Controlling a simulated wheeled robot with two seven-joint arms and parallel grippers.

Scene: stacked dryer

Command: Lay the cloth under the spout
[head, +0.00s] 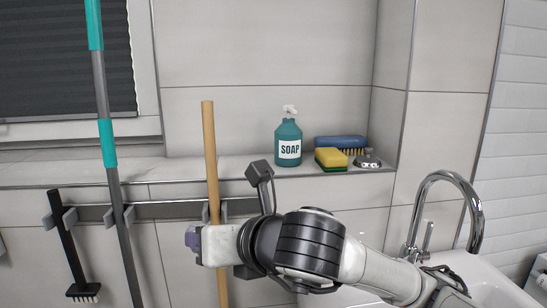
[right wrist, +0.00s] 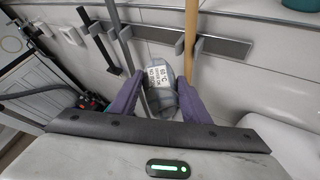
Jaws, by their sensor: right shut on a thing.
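The chrome faucet with its curved spout (head: 450,178) stands at the right of the head view, over the white sink (head: 490,280). My right gripper (head: 194,240) is at the left, in front of the wall rail and well away from the spout. In the right wrist view its purple fingers (right wrist: 160,98) are shut on a grey bundle, apparently the cloth (right wrist: 159,98), with a white printed label reading 60 °C. In the head view the gripper and arm hide the cloth. My left gripper is not in view.
A wooden handle (head: 210,150), a teal-and-grey pole (head: 107,150) and a black brush (head: 75,250) hang on the wall rail near my right gripper.

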